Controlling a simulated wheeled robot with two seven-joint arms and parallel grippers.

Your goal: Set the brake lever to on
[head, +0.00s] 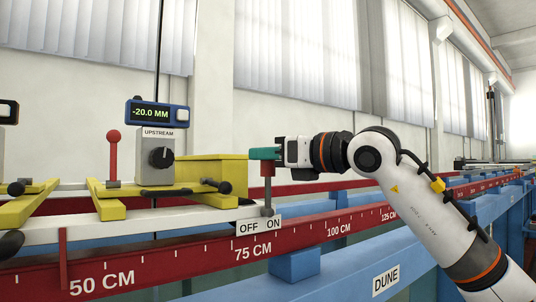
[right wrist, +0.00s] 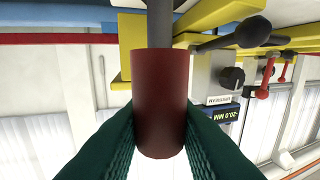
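The brake lever has a red grip (head: 267,169) on a grey shaft and stands about upright above the white OFF/ON label (head: 259,226), its foot nearer the ON side. In the right wrist view the red grip (right wrist: 160,95) fills the middle of the picture. My right gripper (head: 264,154) reaches in from the right with teal fingers at the top of the grip. In the wrist view its fingers (right wrist: 160,140) lie against both sides of the grip, with no clear gap. My left gripper is not in view.
A grey UPSTREAM box (head: 156,158) with a black knob and a -20.0 MM display (head: 157,114) stands on a yellow carriage (head: 108,206) to the left. A red ball-topped lever (head: 113,155) stands beside it. A red scale rail (head: 190,258) runs below, above a blue DUNE beam (head: 408,265).

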